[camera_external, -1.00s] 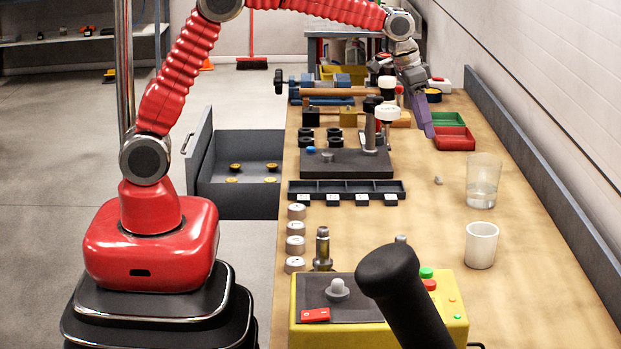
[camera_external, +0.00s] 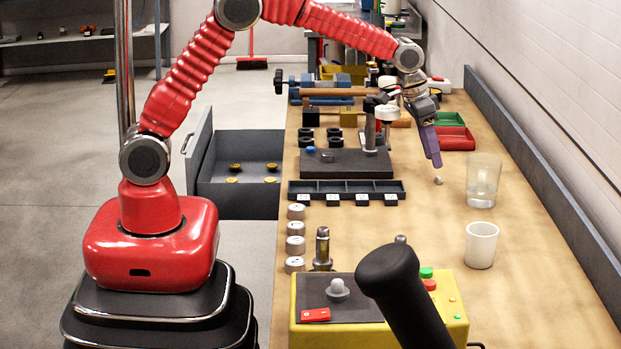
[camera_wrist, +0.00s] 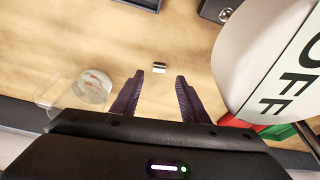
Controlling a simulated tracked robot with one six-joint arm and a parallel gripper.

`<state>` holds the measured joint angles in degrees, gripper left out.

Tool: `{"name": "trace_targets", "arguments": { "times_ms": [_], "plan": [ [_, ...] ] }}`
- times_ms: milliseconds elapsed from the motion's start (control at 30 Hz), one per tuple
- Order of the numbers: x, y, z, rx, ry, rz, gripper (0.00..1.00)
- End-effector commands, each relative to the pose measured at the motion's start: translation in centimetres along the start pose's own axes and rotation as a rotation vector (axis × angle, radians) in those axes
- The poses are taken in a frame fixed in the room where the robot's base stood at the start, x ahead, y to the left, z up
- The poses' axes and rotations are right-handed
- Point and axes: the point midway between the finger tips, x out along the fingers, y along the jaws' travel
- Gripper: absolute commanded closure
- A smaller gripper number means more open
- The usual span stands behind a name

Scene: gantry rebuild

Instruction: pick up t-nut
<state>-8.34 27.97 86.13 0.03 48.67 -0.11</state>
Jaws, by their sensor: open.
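The t-nut (camera_external: 438,180) is a small grey metal piece lying alone on the wooden bench. It also shows in the wrist view (camera_wrist: 159,68), just beyond and between my fingertips. My gripper (camera_external: 434,160) has purple fingers pointing down, slightly above and beside the t-nut in the outside view. In the wrist view the two fingers (camera_wrist: 157,76) stand apart with nothing between them. The gripper is open and empty. The exact height of the fingertips above the bench is hard to tell.
A glass with water (camera_external: 482,184) stands close to the right of the t-nut, with a white cup (camera_external: 481,245) nearer. A red bin (camera_external: 456,140) lies behind. A dark compartment tray (camera_external: 347,187) and a post stand (camera_external: 345,163) are to the left. The bench around the t-nut is bare.

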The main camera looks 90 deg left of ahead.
Motion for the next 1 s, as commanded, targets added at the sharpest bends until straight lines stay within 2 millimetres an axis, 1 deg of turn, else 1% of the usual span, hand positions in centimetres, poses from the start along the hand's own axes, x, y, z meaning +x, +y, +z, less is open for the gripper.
{"name": "trace_targets", "arguments": {
  "times_ms": [300,400,500,1000],
  "plan": [
    [3.8,0.2,0.0,0.0,-0.003,0.0,0.59],
    [4.7,0.2,0.0,0.0,0.0,0.0,0.59],
    [5.0,0.2,0.0,0.0,0.001,0.0,0.59],
    [4.9,0.2,0.0,0.0,0.001,0.0,0.6]
  ]
}}
